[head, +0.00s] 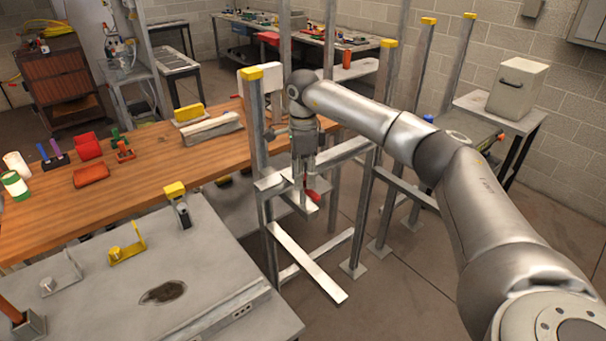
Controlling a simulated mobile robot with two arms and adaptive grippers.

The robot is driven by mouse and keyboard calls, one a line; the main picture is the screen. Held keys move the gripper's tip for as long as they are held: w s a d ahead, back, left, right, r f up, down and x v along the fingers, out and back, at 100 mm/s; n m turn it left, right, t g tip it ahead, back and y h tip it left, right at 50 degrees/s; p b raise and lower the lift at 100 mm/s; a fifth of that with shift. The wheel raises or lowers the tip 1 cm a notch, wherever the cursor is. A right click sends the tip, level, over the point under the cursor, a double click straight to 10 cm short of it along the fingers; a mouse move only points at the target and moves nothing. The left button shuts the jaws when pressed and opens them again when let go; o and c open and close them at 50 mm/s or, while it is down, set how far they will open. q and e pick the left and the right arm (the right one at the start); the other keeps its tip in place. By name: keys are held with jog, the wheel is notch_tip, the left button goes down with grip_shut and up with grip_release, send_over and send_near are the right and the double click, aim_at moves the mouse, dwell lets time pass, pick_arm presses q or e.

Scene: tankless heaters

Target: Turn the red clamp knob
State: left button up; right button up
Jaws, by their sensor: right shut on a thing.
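My right arm reaches in from the right, and my right gripper (305,175) points down at the metal stand (256,140). A red knob (312,195) shows at the fingertips, just above a short crossbar of the stand. The gripper is shut on the red knob; the fingers partly cover it. How far the knob is turned cannot be told. My left gripper is not in view.
Yellow-capped metal posts (387,75) stand around the gripper. A wooden bench (140,185) with red tools lies at the left, and a grey metal table (200,255) stands in front. The floor (395,295) below is partly clear.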

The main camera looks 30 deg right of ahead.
jog(key=n, duration=0.6)
jog(key=shift+r, duration=0.1)
jog(key=n, duration=0.6)
jog(key=shift+w+n, duration=0.1)
jog(key=shift+n, duration=0.2)
dwell(0.3)
jog(key=o, duration=1)
notch_tip(320, 180, up, 12)
dwell(0.4)
